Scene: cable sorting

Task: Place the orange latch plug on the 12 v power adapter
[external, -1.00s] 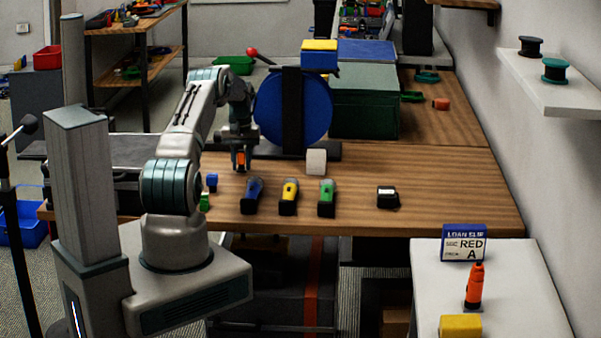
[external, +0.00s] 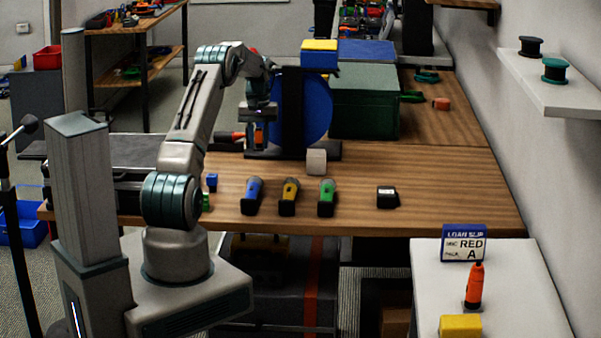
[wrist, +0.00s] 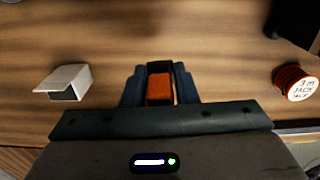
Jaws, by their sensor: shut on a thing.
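My gripper (external: 258,138) is shut on the orange latch plug (external: 258,133) and holds it above the left back part of the bench. The wrist view shows the plug (wrist: 160,88) between both fingers (wrist: 159,88), with a dark part behind it. A black block with a white top label (external: 387,196) sits on the bench to the right, well apart from my gripper. It may be the 12 V power adapter, but its label is too small to read. A white block (external: 316,161) stands nearer my gripper and also shows in the wrist view (wrist: 66,81).
Blue (external: 252,195), yellow (external: 289,196) and green (external: 327,197) connector-like items stand in a row at the bench front. A large blue disc (external: 305,108) stands behind. An orange-rimmed spool (wrist: 296,83) marked JACK lies right in the wrist view. The bench (external: 450,190) is clear on the right.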

